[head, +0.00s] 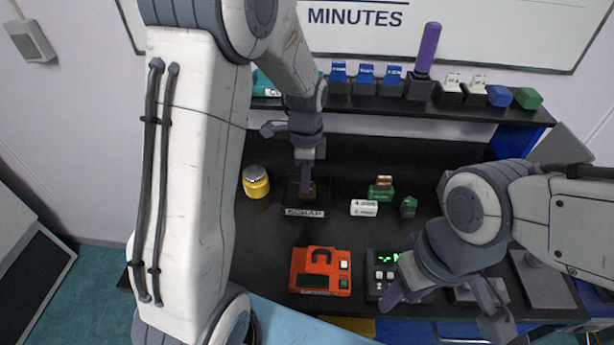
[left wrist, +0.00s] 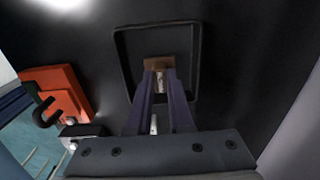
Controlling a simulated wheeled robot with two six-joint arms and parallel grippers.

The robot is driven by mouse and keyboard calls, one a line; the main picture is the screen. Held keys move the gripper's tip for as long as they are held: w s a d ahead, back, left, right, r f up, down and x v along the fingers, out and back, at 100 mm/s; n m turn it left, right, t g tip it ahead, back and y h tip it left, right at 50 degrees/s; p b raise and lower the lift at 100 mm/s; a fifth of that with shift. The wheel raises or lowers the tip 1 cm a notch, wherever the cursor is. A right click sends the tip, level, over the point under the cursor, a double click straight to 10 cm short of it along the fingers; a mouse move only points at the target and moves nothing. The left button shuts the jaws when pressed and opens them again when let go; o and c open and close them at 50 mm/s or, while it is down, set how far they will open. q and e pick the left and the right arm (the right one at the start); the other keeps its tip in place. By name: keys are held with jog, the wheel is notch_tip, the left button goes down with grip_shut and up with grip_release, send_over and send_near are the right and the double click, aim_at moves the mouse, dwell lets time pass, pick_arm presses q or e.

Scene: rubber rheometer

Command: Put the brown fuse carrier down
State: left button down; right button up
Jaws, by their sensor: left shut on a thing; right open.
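The brown fuse carrier (left wrist: 157,63) is between the fingertips of my left gripper (left wrist: 160,75) in the left wrist view. It is inside the outline of a black square tray (left wrist: 121,62). In the head view my left gripper (head: 307,188) points down over the same tray (head: 288,193), whose front label seems to read SCRAP. Only a little of the brown carrier (head: 312,195) shows there. Whether it touches the tray floor I cannot tell. My right gripper (head: 445,308) is open and empty at the front right of the bench, with its fingers wide apart.
A yellow pot (head: 255,182) stands left of the tray. Right of it are a white block (head: 364,208), a green block with a brown top (head: 381,191) and a small green block (head: 408,207). An orange device (head: 320,271) sits in front. A shelf (head: 350,105) runs behind.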

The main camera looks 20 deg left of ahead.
pick_arm(q)
jog(key=shift+f, duration=0.2)
jog(key=c, duration=0.8)
grip_release()
jog(key=shift+r, duration=0.1)
notch_tip(320, 180, up, 12)
jog(key=b, duration=0.1)
jog(key=s+d+f+n, duration=0.1)
jog(key=s+d, duration=0.3)
jog(key=s, duration=0.4)
jog(key=s+d+f+n, duration=0.2)
jog(key=s+d+n, duration=0.2)
jog(key=s, duration=0.3)
jog(key=s+d+f+n+h, duration=0.1)
jog(key=s+d+n, duration=0.1)
jog(key=s+d, duration=0.4)
jog(key=shift+s+d+f+n, duration=0.1)
jog(key=shift+s+f+n, duration=0.1)
jog(key=shift+s, duration=0.45)
jog(key=shift+s+d+f+n, duration=0.1)
jog(key=shift+s+f, duration=0.1)
jog(key=shift+s, duration=0.45)
